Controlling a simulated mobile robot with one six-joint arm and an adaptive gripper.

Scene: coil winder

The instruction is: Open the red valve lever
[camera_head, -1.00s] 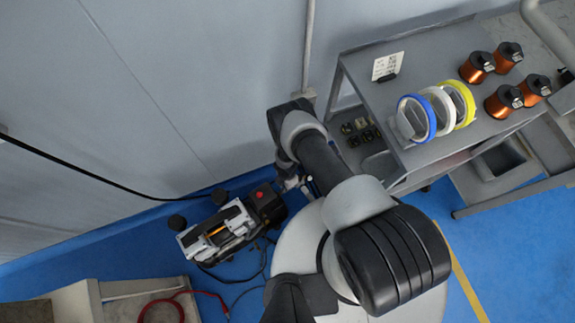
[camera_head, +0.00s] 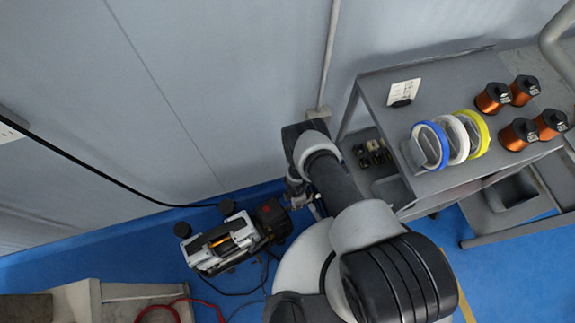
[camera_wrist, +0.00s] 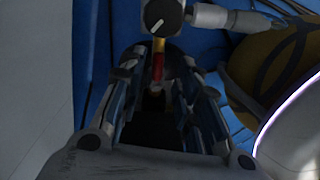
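A short lever with a yellow part and a red part (camera_wrist: 158,64) shows in the wrist view, below a dark knob with a white mark (camera_wrist: 163,14). My gripper (camera_wrist: 159,72) is open, with its two dark fingers on either side of the red part. A gap seems to remain on each side, and contact cannot be told in the dim view. In the head view my gripper (camera_head: 301,195) is beside the right end of a silver and black machine (camera_head: 225,245) on the floor. The lever cannot be made out there.
A grey cart (camera_head: 455,75) at right holds tape rolls (camera_head: 467,135) and copper spools (camera_head: 518,134). A wall (camera_head: 230,90) stands behind the machine. A black cable (camera_head: 100,180) and red hose (camera_head: 180,303) run nearby. A rounded yellow and black object (camera_wrist: 275,70) is close right in the wrist view.

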